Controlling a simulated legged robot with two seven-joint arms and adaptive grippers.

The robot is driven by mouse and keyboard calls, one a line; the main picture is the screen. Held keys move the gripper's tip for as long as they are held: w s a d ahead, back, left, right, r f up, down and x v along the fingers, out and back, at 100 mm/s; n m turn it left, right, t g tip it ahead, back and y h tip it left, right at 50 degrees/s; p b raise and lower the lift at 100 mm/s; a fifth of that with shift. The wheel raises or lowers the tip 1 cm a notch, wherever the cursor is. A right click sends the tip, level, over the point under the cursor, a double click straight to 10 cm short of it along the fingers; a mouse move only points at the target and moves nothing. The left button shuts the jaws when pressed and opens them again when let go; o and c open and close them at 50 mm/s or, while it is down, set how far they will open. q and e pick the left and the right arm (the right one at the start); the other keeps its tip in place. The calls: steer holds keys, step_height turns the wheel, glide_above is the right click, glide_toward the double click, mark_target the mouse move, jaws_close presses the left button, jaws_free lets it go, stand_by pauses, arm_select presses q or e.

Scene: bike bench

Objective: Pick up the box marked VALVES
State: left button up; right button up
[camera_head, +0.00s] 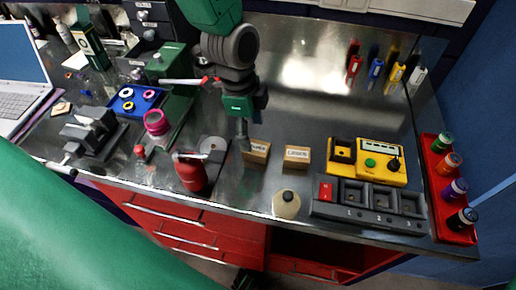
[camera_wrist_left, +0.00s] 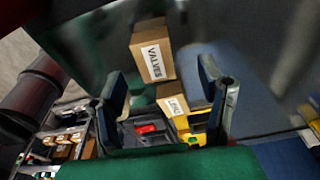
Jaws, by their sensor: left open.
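The box marked VALVES (camera_head: 257,152) is a small brown carton with a white label, standing on the metal bench. In the left wrist view the VALVES box (camera_wrist_left: 152,52) appears just beyond the fingers, its label legible. My left gripper (camera_head: 243,142) points down at the left side of this box in the head view, close to it. The left gripper's fingers (camera_wrist_left: 163,72) are apart with nothing held between them. Whether a finger touches the box I cannot tell. My right gripper is not in view.
A second labelled carton (camera_head: 296,157) stands just right of the VALVES box. Further right are a yellow device (camera_head: 368,162) and a dark compartment tray (camera_head: 370,207). A red canister (camera_head: 191,174) stands left, and a cream bottle (camera_head: 286,204) stands near the front edge.

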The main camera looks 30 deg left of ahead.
mark_target(254, 147)
arm_select(q)
steer(key=shift+a+f, duration=0.2)
steer(key=shift+f, duration=0.15)
steer(key=shift+s+f, duration=0.1)
steer(key=shift+f, duration=0.2)
steer(key=d+f, duration=0.1)
steer(key=f, duration=0.1)
steer(key=d+f, duration=0.1)
steer(key=f, duration=0.1)
steer(key=shift+s+d+p, duration=0.1)
steer(key=shift+s+p, duration=0.05)
steer(key=shift+p, duration=0.15)
steer(key=shift+d, duration=0.2)
steer(key=shift+a, duration=0.5)
steer(key=c, duration=1.3)
steer(key=shift+o, duration=0.2)
steer(key=shift+a, duration=0.15)
